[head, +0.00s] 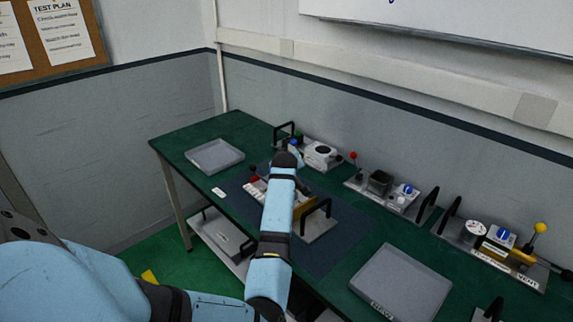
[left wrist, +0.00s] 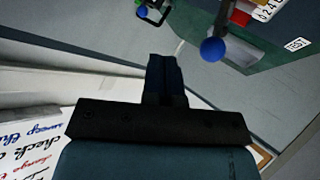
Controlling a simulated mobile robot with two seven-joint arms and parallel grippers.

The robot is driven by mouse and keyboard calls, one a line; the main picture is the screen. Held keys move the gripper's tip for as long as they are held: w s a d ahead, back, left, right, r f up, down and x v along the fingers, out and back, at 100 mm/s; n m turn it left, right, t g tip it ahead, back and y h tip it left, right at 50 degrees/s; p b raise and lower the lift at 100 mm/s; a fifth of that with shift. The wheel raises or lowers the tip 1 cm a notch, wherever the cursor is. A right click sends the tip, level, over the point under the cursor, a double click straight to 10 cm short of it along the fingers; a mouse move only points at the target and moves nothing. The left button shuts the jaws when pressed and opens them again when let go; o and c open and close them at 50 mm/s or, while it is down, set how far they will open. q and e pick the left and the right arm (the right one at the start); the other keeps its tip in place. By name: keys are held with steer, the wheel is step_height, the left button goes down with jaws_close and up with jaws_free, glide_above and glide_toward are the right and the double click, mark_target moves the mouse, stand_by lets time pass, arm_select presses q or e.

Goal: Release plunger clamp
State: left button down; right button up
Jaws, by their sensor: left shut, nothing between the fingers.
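A fixture on a metal plate (head: 318,225) lies on the dark mat, with a black handle, a yellow part and a dark red knob (head: 253,174). My left arm crosses in front and hides its middle. I cannot make out which part is the plunger clamp. My left gripper (left wrist: 167,62) is shut and empty in the left wrist view. A blue ball knob (left wrist: 212,49) shows beyond its tips to the right, apart from them in the picture. In the head view the fingers are hidden behind my dark wrist end. My right gripper is not in view.
Behind stands a white unit (head: 321,155) near a blue knob (head: 293,142). To the right are a fixture with a red ball lever (head: 353,156) and one with a yellow ball lever (head: 540,228). Grey trays (head: 215,155) (head: 401,284) sit at both sides of the mat (head: 345,247).

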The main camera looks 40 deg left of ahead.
arm_select(q)
steer(key=r+b+v, duration=0.1)
steer(key=v, duration=0.9)
steer(key=shift+w+a+b, duration=0.15)
steer(key=shift+w+b, duration=0.15)
steer(key=shift+f, duration=0.1)
